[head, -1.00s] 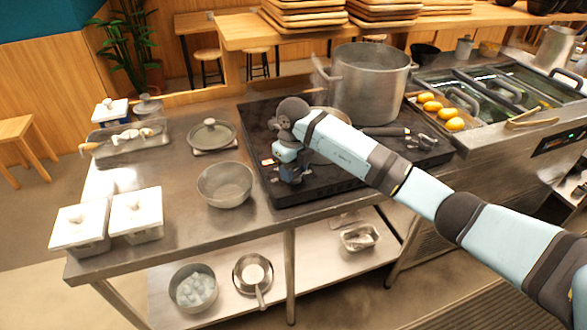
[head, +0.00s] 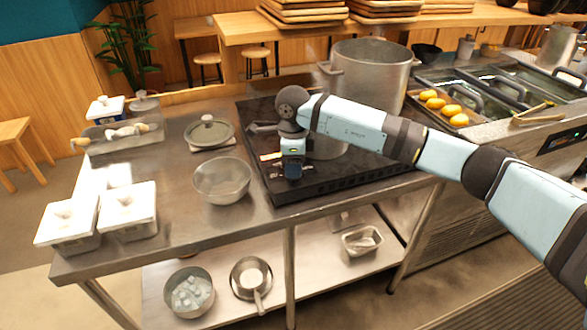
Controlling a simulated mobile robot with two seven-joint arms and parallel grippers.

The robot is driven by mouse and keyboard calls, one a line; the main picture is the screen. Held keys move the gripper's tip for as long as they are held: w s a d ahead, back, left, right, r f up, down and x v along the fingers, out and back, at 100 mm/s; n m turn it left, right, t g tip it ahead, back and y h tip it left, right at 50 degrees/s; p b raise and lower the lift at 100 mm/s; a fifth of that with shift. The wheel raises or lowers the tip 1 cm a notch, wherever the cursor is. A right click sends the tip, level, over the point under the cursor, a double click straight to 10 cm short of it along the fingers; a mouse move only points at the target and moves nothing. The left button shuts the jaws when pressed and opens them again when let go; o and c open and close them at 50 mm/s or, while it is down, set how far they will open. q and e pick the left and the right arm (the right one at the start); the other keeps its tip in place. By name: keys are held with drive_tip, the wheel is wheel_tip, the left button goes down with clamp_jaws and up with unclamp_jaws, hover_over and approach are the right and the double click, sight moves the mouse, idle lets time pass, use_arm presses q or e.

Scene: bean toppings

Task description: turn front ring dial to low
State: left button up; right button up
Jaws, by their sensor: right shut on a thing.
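A black cooktop (head: 350,180) sits on the steel counter. My right gripper (head: 292,176) points down at its front left part, low over the surface. It is shut, and its fingertips and what they hold are mostly hidden by the gripper body. The front ring dial is not clearly visible; it appears to be under the gripper. A small orange and white mark (head: 270,156) shows on the cooktop just left of the gripper. My left gripper is not in view.
A large steel pot (head: 370,75) stands at the cooktop's back. A steel bowl (head: 222,180), a lidded pan (head: 209,131) and white-lidded containers (head: 128,203) stand to the left. Yellow items (head: 452,110) lie at right.

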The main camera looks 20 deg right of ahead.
drive_tip(key=shift+w+n+b, duration=0.1)
drive_tip(key=shift+n+b, duration=0.4)
drive_tip(key=shift+n, duration=0.5)
drive_tip(key=n+b, duration=0.1)
drive_tip(key=n, duration=0.2)
drive_tip(key=shift+b, duration=0.4)
drive_tip(key=shift+n+b, duration=0.45)
drive_tip(key=shift+n, duration=0.75)
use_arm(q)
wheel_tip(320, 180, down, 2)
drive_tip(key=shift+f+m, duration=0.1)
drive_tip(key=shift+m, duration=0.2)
use_arm(e)
drive_tip(key=shift+n, duration=0.5)
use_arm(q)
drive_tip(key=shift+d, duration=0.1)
use_arm(e)
drive_tip(key=o, duration=0.9)
drive_tip(key=shift+r, duration=0.15)
